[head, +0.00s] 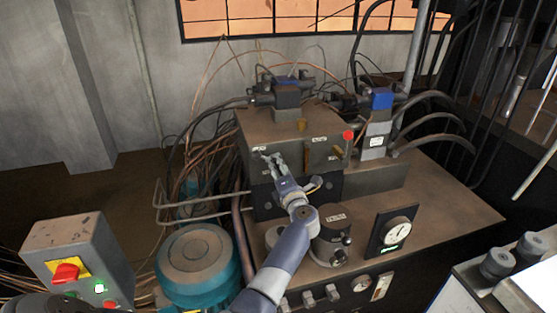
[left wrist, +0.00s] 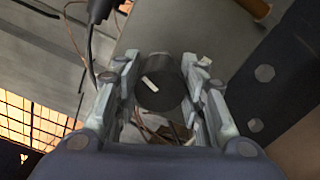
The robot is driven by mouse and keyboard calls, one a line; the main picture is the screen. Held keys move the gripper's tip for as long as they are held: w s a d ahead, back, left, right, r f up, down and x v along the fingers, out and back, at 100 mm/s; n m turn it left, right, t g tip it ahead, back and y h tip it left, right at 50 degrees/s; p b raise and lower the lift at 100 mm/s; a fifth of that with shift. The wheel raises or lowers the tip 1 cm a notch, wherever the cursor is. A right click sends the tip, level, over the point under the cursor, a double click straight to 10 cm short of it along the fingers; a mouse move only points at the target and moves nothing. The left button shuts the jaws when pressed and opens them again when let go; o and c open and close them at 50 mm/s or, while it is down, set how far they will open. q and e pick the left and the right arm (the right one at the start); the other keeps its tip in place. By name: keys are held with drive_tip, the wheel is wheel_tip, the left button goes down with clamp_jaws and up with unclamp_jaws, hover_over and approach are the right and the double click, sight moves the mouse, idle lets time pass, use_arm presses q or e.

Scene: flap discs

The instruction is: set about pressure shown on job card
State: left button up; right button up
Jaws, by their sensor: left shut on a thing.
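My left gripper (head: 272,163) reaches up to the front of the grey valve block (head: 262,130) on the hydraulic unit. In the left wrist view its fingers (left wrist: 160,85) are shut on a dark round knob (left wrist: 162,92) with a white mark line. In the head view the fingers hide the knob. A round pressure gauge (head: 398,230) with a white dial and a green display below it stands at the right on the unit's top; its reading is too small to tell. A white sheet (head: 538,283) at the lower right may be the job card; its text is unreadable. My right gripper is not seen.
A red knob (head: 348,135) sits at the block's right edge. A teal motor (head: 198,262) stands left of my forearm. A grey switch box (head: 78,260) with a red switch is at the lower left. Black hoses (head: 440,110) and copper lines crowd the back.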

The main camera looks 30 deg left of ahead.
use_arm(q)
drive_tip(key=m+p, duration=0.2)
drive_tip(key=shift+m, duration=0.3)
drive_tip(key=shift+f+m+p, duration=0.1)
drive_tip(key=shift+m+p, duration=1)
drive_tip(key=shift+m, duration=0.4)
drive_tip(key=o, duration=1.1)
drive_tip(key=shift+c, duration=0.2)
